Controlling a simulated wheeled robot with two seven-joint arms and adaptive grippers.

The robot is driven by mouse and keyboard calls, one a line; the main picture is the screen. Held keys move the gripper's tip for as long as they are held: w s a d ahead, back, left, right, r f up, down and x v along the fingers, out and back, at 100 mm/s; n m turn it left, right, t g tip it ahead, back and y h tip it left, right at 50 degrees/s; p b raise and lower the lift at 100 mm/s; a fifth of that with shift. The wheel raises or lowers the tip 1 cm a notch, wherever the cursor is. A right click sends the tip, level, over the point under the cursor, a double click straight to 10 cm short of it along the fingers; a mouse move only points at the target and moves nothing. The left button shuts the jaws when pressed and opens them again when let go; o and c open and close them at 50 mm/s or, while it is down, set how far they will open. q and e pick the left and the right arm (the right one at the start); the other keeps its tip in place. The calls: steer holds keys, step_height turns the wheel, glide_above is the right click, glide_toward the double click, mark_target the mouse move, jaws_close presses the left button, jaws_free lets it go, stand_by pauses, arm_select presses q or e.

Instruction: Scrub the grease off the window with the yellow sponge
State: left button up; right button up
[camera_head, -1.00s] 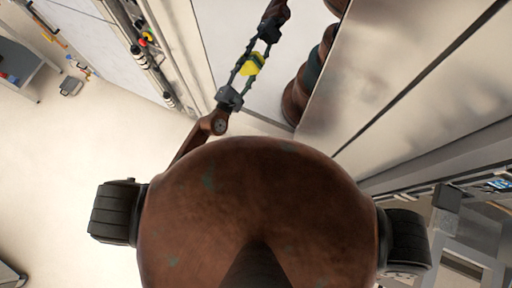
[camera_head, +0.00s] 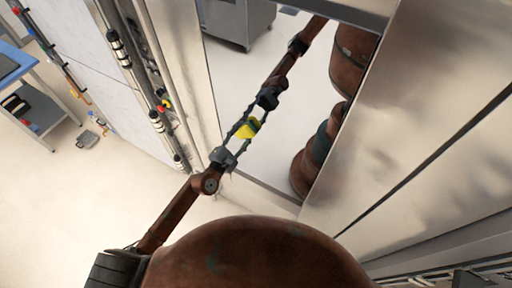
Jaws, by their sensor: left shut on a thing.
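The window (camera_head: 225,82) is a mirror-like pane in a metal frame. It reflects the room and my own body. My left gripper (camera_head: 243,132) reaches up from the lower left to the pane and is shut on the yellow sponge (camera_head: 244,131). The sponge is at or very close to the glass, where it meets its own reflection; I cannot tell exact contact. A mirrored arm and gripper continue up and right beyond it. I cannot make out any grease on the glass. My right gripper is not in view.
Metal panels (camera_head: 420,110) flank the window on the right. Pipes with fittings (camera_head: 150,100) run up the wall on the left. A blue-topped table (camera_head: 18,62) stands at far left. The pale floor (camera_head: 70,190) at lower left is clear.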

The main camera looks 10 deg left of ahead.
arm_select(q)
steer(key=shift+w+a+r, duration=0.15)
steer(key=shift+a+r, duration=0.1)
steer(key=shift+a, duration=0.1)
steer(key=shift+s+a+f, duration=0.1)
steer(key=shift+s, duration=0.15)
steer(key=v, duration=0.3)
steer(key=shift+s+f, duration=0.25)
steer(key=shift+b+v, duration=0.3)
steer(key=shift+v, duration=0.75)
steer(key=shift+s, duration=0.1)
steer(key=shift+v, duration=1.5)
steer(key=shift+s+r, duration=0.15)
steer(key=shift+r, duration=0.05)
